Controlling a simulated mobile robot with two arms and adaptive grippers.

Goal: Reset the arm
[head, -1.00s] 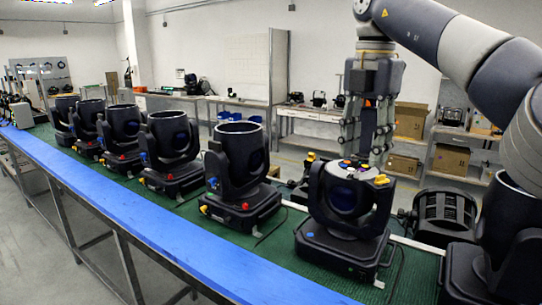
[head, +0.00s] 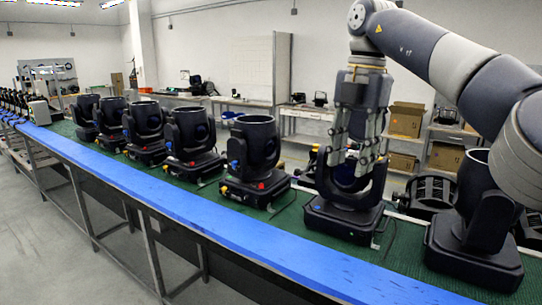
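My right gripper (head: 352,164) points straight down over a black par can (head: 345,218) on the green belt. Its two fingers look spread apart and overlap the upper part of this can's yoke in the picture. The fingers hide most of the can's head, and I cannot tell whether they touch it. I see nothing clearly held between them. My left gripper is not in view.
Several black par cans stand in a row on the green conveyor (head: 295,222), such as one par can (head: 255,150) to the left. Another can (head: 474,240) stands at the right under my arm. A blue rail (head: 215,218) edges the belt. Shelves with boxes (head: 406,118) stand behind.

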